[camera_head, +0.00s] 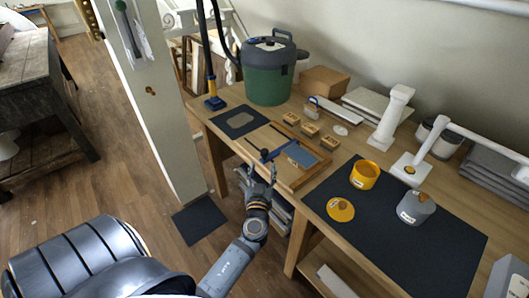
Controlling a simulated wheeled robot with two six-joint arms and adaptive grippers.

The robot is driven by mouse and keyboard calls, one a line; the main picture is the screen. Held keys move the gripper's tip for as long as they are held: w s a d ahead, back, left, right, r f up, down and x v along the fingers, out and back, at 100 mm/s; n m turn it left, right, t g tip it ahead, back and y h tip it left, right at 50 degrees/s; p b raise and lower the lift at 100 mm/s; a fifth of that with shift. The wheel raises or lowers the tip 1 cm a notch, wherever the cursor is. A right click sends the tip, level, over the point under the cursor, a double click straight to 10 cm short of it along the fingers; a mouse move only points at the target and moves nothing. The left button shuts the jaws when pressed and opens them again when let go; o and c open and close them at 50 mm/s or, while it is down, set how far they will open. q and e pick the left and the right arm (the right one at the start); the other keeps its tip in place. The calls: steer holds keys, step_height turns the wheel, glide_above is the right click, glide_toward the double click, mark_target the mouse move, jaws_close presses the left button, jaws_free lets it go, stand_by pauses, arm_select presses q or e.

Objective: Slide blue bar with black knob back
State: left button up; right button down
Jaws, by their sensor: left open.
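A blue bar (283,148) lies slantwise across a shallow wooden frame (318,166) on the workbench. Its dark knob (265,155) is at the bar's near left end, close to the bench's front edge. My left gripper (256,172) is open, just in front of the knob and a little below it in the picture. Whether a finger touches the knob cannot be told. A blue-grey plate (300,156) lies in the frame beside the bar. My right gripper is not in view.
A green vacuum (266,82) stands behind the frame, with its hose end at the left. Several small wooden blocks (310,130) lie behind the frame. A yellow cup (365,174) and a grey container (415,207) stand on a dark mat (400,250) at right.

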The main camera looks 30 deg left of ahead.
mark_target(264, 155)
arm_select(q)
steer(key=p+x, duration=0.2)
steer(key=x, duration=0.6)
steer(key=shift+w+a, duration=0.15)
steer(key=shift+w, duration=0.15)
steer(key=shift+f, duration=0.1)
jaws_close()
